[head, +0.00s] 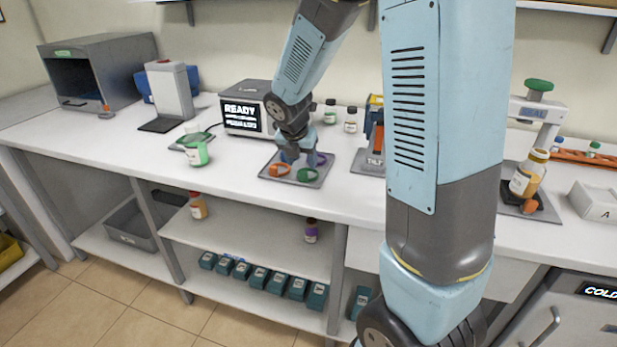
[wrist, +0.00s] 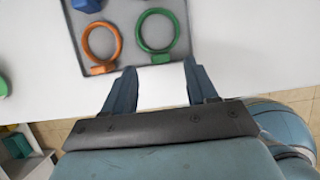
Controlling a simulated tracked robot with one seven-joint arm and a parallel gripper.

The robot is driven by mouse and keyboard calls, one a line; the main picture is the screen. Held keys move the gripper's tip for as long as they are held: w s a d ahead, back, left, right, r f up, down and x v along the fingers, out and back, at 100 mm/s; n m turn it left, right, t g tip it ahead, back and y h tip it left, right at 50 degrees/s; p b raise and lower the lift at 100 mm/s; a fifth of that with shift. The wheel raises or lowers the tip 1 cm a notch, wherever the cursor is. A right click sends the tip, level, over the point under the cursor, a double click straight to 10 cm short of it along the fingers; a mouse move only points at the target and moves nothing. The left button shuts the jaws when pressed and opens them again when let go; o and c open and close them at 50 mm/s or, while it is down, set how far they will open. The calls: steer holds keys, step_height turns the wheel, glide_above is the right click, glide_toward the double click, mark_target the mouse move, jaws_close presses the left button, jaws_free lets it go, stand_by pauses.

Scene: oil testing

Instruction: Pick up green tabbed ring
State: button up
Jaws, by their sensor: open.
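The green tabbed ring (head: 308,174) lies on a grey tray (head: 297,181) on the white counter. In the wrist view the green ring (wrist: 141,42) is on the right side of the tray (wrist: 112,66), with its tab toward my gripper. An orange tabbed ring (wrist: 87,41) lies to its left, and it also shows in the head view (head: 279,170). My gripper (wrist: 157,72) is open and empty, its fingers apart just short of the green ring's tab. In the head view my gripper (head: 297,160) is over the tray, partly hiding it.
A blue piece (wrist: 88,5) and a purple one (head: 321,159) are also on the tray. A box reading READY (head: 247,108) stands behind left. Bare counter lies in front.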

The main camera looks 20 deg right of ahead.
mark_target(304, 172)
steer(key=shift+x, duration=2.95)
steer(key=shift+s+a, duration=0.1)
steer(key=shift+s, duration=0.05)
steer(key=shift+c, duration=0.4)
jaws_close()
